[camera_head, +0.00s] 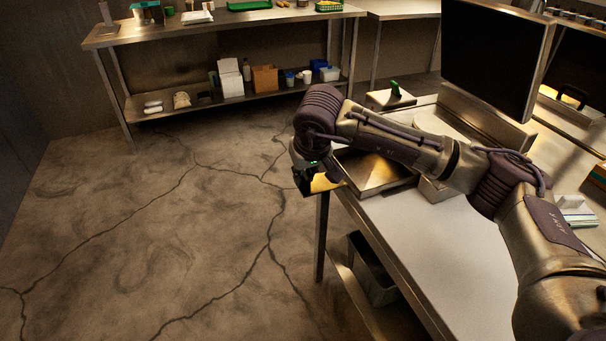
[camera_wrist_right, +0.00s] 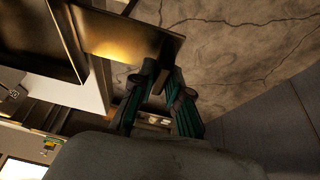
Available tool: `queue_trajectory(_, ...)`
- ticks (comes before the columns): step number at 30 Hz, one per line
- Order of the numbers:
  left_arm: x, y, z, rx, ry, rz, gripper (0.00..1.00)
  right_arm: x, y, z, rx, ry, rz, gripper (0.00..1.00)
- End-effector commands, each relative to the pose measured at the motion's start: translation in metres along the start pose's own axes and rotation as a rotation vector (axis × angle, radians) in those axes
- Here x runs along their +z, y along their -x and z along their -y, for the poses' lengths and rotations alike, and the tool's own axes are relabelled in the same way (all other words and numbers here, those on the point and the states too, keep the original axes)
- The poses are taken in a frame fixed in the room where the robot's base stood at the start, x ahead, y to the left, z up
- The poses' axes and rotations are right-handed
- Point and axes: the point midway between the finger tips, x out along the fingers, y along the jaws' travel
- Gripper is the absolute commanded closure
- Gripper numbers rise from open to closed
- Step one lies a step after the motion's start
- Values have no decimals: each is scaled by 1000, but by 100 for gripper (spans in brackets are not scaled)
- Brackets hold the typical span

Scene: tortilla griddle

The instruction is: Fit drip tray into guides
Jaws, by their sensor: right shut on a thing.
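My right gripper (camera_head: 306,180) is shut on the drip tray (camera_head: 325,184), a shiny metal piece with a golden sheen. The gripper holds it in the air, just off the left end of the griddle (camera_head: 375,173) and by the counter's edge. In the right wrist view, the fingers (camera_wrist_right: 164,82) close on one end of the tray (camera_wrist_right: 128,40), and the tray's other end is close beside the griddle's dark side (camera_wrist_right: 38,35). I cannot tell whether they touch. The guides cannot be made out. My left gripper is not in view.
The white-topped counter (camera_head: 440,255) is clear in front of the griddle. A grey bin (camera_head: 375,270) stands below it. A dark upright panel (camera_head: 495,60) rises behind. A steel shelf table (camera_head: 225,28) with goods stands across the cracked, open floor (camera_head: 150,240).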

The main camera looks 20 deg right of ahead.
Motion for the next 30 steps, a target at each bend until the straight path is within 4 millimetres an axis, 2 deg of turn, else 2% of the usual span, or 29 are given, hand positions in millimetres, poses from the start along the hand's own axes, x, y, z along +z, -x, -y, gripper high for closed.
queue_trajectory(30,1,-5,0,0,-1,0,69,-1,0,-9,1,0,-3,100)
